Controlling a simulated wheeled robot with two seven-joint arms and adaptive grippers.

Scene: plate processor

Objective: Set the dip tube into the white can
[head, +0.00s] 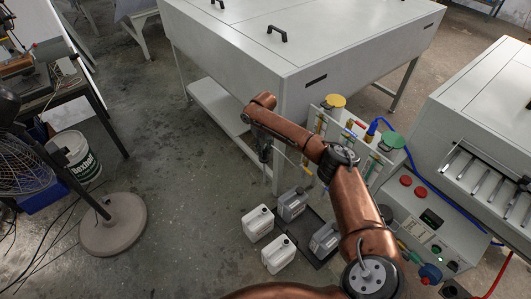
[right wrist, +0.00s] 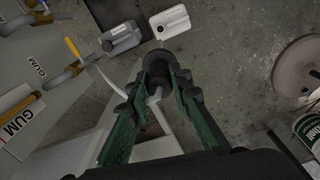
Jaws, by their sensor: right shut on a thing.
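Two white cans stand on the floor in the head view, one at the left (head: 257,224) and one nearer the front (head: 279,254). One white can (right wrist: 172,23) also shows at the top of the right wrist view. My right gripper (head: 265,153) is above and behind the cans, well apart from them. In the right wrist view its green-padded fingers (right wrist: 160,72) are shut on the dip tube (right wrist: 155,96), which has a pale hose beside it. The tube's lower end is hard to make out. My left gripper is not in view.
The large grey processor (head: 290,95) stands close behind my gripper. The floor left of the cans is clear.

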